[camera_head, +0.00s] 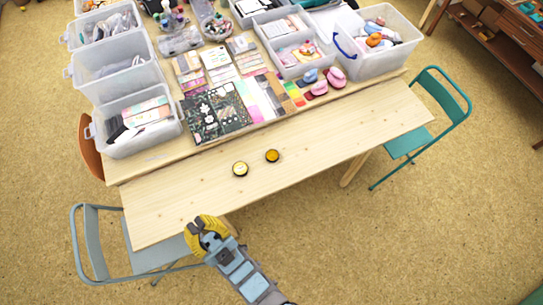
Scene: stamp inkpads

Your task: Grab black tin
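Two small round tins lie flat and apart near the middle of the bare front part of the wooden table. The left tin (240,169) has a dark rim and a pale yellow top. The right tin (272,156) has a dark rim and a deeper amber top, and lies slightly farther back. I cannot tell which is the black tin. My gripper (197,226) is at the table's front edge, in front and to the left of both tins, clear of them. Its fingers are too small and partly hidden to tell their opening.
The wooden table (330,150) is clear around the tins and to the right. Behind lie a dark patterned sheet (213,113), colored papers and pink stamps (336,77). Clear plastic bins (113,71) stand at the back left. A grey chair (92,245) and a teal chair (443,103) flank the table.

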